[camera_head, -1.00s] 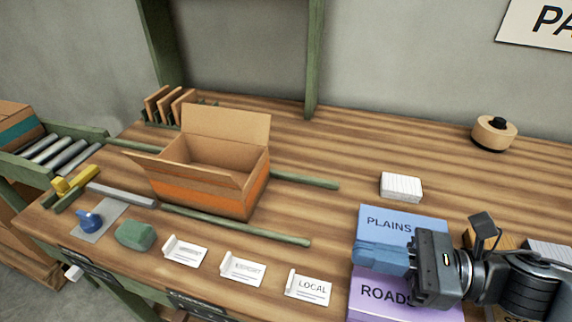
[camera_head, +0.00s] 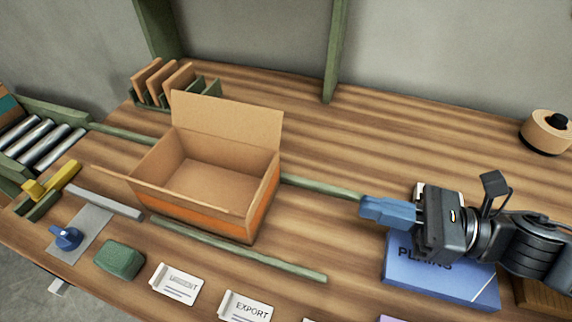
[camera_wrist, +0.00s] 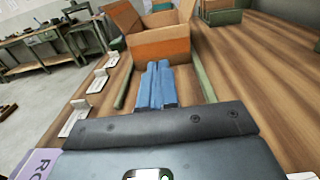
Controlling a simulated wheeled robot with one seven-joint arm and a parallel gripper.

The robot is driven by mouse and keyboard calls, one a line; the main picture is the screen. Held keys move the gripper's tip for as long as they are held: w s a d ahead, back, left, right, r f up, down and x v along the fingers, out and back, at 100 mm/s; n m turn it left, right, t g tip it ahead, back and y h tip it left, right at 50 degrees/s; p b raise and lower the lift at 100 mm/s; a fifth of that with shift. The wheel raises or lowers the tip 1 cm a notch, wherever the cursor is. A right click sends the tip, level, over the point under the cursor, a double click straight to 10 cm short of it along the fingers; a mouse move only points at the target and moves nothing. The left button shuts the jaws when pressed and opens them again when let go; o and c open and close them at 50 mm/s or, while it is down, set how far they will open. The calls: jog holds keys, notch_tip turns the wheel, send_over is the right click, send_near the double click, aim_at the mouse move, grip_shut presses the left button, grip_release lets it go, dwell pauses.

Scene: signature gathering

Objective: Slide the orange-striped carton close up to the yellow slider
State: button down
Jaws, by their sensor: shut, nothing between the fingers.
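The orange-striped carton (camera_head: 205,182) stands open and empty on the bench between two green rails, its flaps raised. It also shows in the wrist view (camera_wrist: 160,45), ahead of my fingers. The yellow slider (camera_head: 54,181) is at the left end of the bench, with a clear gap between it and the carton. My gripper (camera_head: 364,211) is right of the carton, above the bench near the blue PLAINS block, its blue fingers pointing left towards the carton. In the wrist view the fingertips (camera_wrist: 158,66) are together and empty. The fingers appear apart from the carton.
The near green rail (camera_head: 240,250) and far rail (camera_head: 320,187) flank the carton. A grey bar (camera_head: 106,202) lies between carton and slider. A blue-handled tool (camera_head: 66,238), green block (camera_head: 119,259) and label cards (camera_head: 176,283) line the front. The PLAINS block (camera_head: 440,275) is below my gripper.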

jog(key=p, duration=0.3)
send_near(266, 181)
jog(key=x, duration=0.5)
jog(key=shift+x, duration=0.9)
jog(key=shift+w+a+f, duration=0.1)
